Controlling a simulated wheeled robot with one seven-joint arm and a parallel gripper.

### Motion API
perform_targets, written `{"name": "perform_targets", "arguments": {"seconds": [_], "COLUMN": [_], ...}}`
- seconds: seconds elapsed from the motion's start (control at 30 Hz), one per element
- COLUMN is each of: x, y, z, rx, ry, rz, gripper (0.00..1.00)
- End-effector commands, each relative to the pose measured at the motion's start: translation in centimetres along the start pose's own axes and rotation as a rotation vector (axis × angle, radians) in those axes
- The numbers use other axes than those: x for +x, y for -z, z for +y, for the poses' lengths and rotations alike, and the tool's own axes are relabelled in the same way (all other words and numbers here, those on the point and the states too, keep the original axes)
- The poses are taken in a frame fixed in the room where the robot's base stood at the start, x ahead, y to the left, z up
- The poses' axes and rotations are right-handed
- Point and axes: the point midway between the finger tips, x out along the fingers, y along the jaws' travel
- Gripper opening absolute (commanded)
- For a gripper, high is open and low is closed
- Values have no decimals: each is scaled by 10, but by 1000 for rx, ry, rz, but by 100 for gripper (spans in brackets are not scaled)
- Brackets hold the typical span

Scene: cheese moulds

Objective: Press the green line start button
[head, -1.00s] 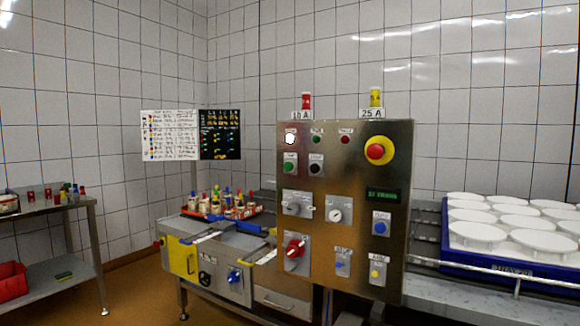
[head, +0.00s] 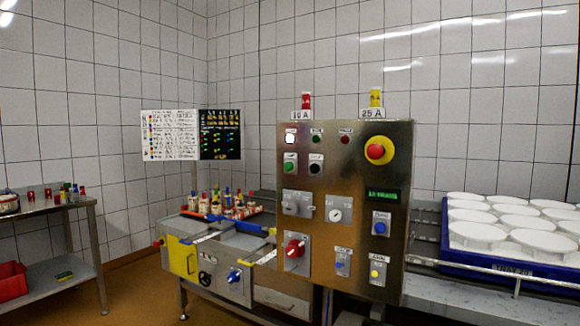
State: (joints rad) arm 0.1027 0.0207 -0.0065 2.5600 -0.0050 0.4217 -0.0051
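A steel control panel (head: 345,190) stands upright in the middle of the head view. Its green push button (head: 290,167) sits on a pale plate at the upper left of the panel, beside a black button (head: 315,168). Above them is a row of small lamps: a lit white one (head: 290,138), a dark green one (head: 316,138) and a dark red one (head: 345,139). Nothing covers the green button. My gripper is not in view.
A red emergency stop (head: 376,151) on yellow, a red rotary switch (head: 294,248), blue buttons and a small display (head: 383,196) share the panel. A low machine (head: 215,262) stands left, a blue tray (head: 450,255) of white moulds right, a steel table (head: 85,212) far left.

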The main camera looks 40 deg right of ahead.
Motion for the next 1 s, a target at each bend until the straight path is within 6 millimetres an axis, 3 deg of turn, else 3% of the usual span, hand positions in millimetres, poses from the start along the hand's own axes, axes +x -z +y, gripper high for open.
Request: {"name": "perform_targets", "arguments": {"seconds": [0.47, 1.0], "x": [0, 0], "y": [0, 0], "z": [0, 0], "rx": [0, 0], "ry": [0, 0], "rz": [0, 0], "gripper": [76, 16]}}
